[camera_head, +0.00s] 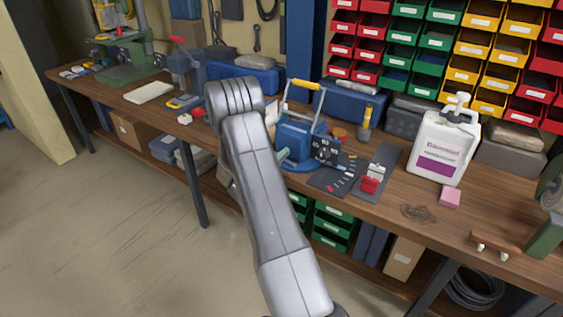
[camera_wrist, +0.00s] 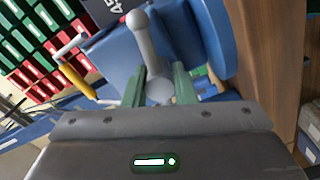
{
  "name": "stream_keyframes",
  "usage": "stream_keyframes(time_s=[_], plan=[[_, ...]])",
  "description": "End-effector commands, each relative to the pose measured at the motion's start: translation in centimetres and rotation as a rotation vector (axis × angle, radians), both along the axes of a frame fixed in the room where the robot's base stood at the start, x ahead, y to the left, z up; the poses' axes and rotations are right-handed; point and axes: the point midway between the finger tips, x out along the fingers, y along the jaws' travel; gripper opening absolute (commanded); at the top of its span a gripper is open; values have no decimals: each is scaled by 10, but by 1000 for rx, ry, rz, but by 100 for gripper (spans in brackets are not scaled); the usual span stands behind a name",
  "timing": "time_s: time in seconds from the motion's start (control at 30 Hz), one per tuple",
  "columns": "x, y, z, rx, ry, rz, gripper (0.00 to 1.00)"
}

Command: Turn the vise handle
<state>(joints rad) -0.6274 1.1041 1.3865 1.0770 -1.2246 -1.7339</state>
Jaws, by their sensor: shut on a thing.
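The blue vise (camera_head: 293,136) stands on the workbench, just right of my forearm in the head view. In the wrist view its blue body (camera_wrist: 190,32) fills the upper middle. The grey vise handle (camera_wrist: 145,42) runs from a rounded upper end down between the two green fingers of my gripper (camera_wrist: 159,84). The fingers are shut on the handle near its lower, knob-like part. In the head view my arm hides most of the gripper, with only a bit of green showing (camera_head: 284,155).
A yellow-handled metal frame (camera_head: 303,84) rises close by the vise, also in the wrist view (camera_wrist: 76,80). Right of it lie a dark tool mat (camera_head: 330,183), a red and white part (camera_head: 371,178) and a white jug (camera_head: 441,150). The wooden bench top (camera_head: 385,213) is clearer toward its front edge.

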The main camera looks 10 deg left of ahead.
Motion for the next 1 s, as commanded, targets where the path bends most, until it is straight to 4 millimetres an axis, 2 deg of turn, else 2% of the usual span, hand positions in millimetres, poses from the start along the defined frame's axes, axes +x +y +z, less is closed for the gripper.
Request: stream_keyframes(time_s=[0.03, 1.0], plan=[[0, 0, -6, 39, -15, 0, 2], [-1, -1, -5, 905, -328, -1, 2]])
